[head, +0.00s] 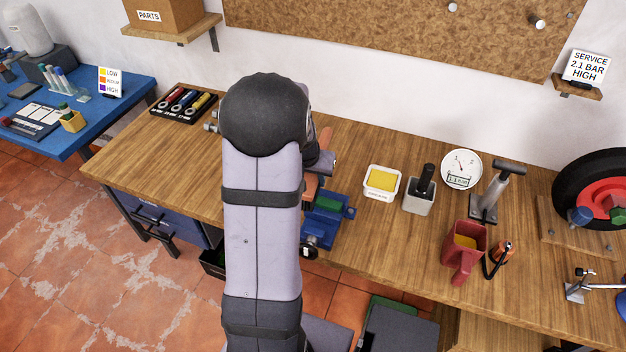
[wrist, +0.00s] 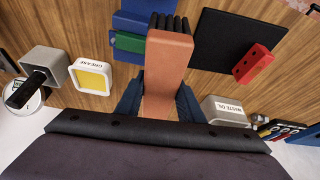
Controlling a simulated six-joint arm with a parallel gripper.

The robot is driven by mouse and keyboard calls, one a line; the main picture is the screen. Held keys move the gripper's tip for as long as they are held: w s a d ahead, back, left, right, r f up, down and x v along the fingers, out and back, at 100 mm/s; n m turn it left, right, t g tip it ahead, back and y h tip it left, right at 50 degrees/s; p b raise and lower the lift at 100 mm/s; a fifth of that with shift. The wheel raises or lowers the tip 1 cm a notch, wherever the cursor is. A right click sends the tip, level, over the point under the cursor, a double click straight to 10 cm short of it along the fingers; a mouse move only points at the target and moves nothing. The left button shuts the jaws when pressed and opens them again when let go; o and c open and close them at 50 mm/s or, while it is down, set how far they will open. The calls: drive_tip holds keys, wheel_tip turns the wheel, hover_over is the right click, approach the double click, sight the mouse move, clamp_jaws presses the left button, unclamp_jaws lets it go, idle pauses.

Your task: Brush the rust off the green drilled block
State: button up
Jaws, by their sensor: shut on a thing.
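My gripper (wrist: 158,104) is shut on the orange handle of a brush (wrist: 168,65). Its black bristles (wrist: 170,24) point away from the gripper. A bit of the orange brush also shows beside my arm in the head view (head: 325,138). The green drilled block (wrist: 128,42) sits in a blue vise (wrist: 130,22), partly behind the brush. The bristles overlap the vise beside the block in the wrist view; I cannot tell whether they touch. In the head view the green block (head: 328,204) shows in the vise (head: 322,232), right of my arm. Rust cannot be made out.
A red drilled block (wrist: 257,63) lies on a black mat (wrist: 215,40). A grease tub (head: 381,182), a grey pot with a black handle (head: 420,195), a gauge (head: 461,168) and a red jug (head: 464,250) stand to the right.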

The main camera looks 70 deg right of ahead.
drive_tip(key=shift+r+p, duration=1.3)
drive_tip(key=shift+r, duration=0.75)
